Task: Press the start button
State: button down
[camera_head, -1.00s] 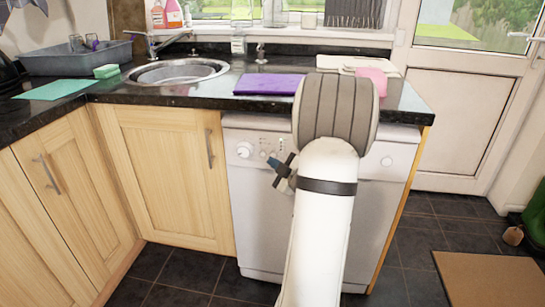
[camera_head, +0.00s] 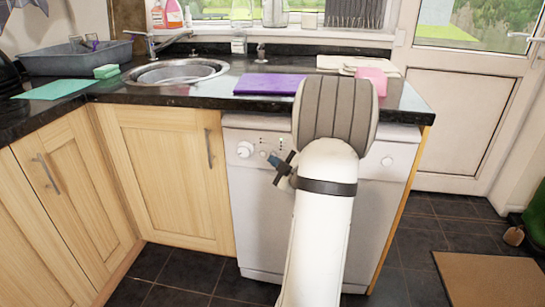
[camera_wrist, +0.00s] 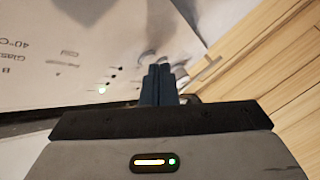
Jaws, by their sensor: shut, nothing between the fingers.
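The white dishwasher (camera_head: 255,215) stands under the worktop, with a round white knob (camera_head: 244,149) and small controls on its upper left panel. I cannot tell for sure which control is the start button. My gripper (camera_head: 268,157) is shut and empty, its tips close to the panel, just right of the knob in the head view. In the wrist view the fingers (camera_wrist: 158,82) hide part of the panel. I cannot tell whether they touch it.
The black worktop (camera_head: 215,100) overhangs the dishwasher and carries a purple cloth (camera_head: 268,84) and a pink item (camera_head: 373,80). A wooden cabinet (camera_head: 165,180) with a vertical handle (camera_head: 209,148) adjoins on the left. My arm hides the dishwasher's middle.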

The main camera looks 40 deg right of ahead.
jog(key=shift+w+d, duration=0.2)
dwell(0.3)
dwell(0.3)
jog(key=shift+s+a+b, duration=0.4)
jog(key=shift+s+a, duration=0.1)
jog(key=shift+a, duration=0.05)
jog(key=shift+s+a+b, duration=0.65)
jog(key=shift+s+a, duration=1)
jog(key=shift+a, duration=0.25)
